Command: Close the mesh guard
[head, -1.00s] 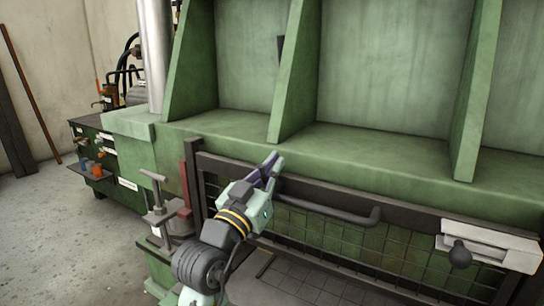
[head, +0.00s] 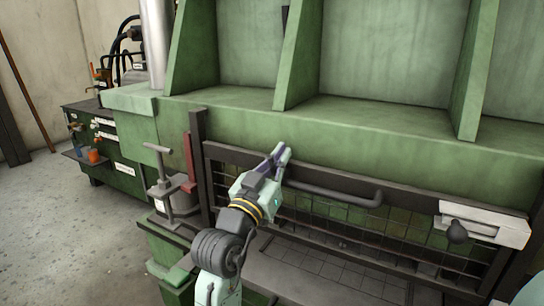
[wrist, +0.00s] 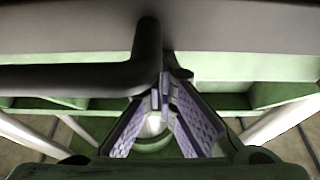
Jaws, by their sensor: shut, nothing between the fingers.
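The mesh guard (head: 412,197) is a dark-framed wire panel across the front of the green machine. Its top bar slopes down to the right in the head view, and the mesh hangs below it. A dark bar handle (head: 335,195) runs along its front. My gripper (head: 281,154) is at the handle's left end, by the top bar, with its fingers shut and empty. In the wrist view the handle (wrist: 75,80) bends right beside my fingertips (wrist: 162,95); I cannot tell whether they touch. My gripper hides the handle's left end in the head view.
A pale latch block (head: 490,222) with a dark knob (head: 457,232) sits at the guard's right end. A T-handled clamp (head: 165,185) and red bar (head: 190,160) stand at the left. A green cabinet (head: 115,155) is further left. Floor (head: 75,225) at left is clear.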

